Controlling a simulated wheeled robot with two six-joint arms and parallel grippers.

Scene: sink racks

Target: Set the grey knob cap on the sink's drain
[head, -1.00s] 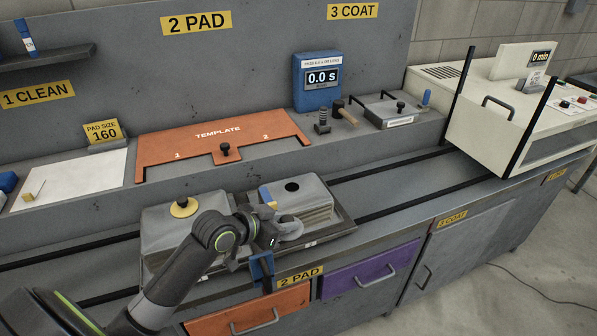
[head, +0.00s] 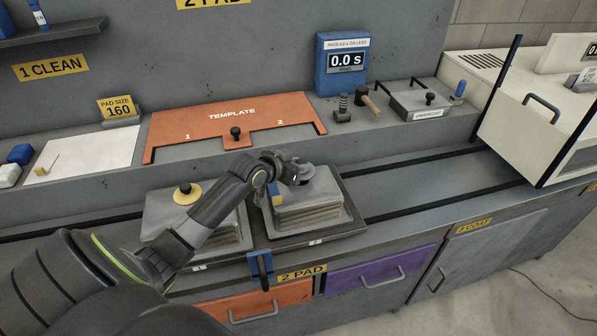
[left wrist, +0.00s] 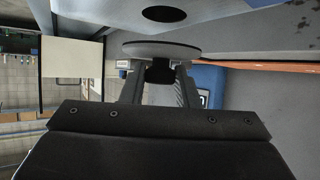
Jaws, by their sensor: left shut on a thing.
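The grey knob cap (head: 304,173) is held at the tip of my left gripper (head: 288,168), over the top of the right-hand grey sink (head: 318,208). In the left wrist view the cap (left wrist: 160,51) is a grey disc between the fingertips of my gripper (left wrist: 160,72). The sink's dark round drain hole (left wrist: 164,14) lies just beyond the disc there, apart from it in the picture. In the head view the cap and gripper hide the hole. My right gripper is out of view.
A second sink (head: 170,218) at the left carries a yellow ring with a black knob (head: 184,193). A blue and yellow piece (head: 273,194) is at the right sink's left side. An orange template (head: 215,123) lies on the ledge behind. Dark rails run along the bench.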

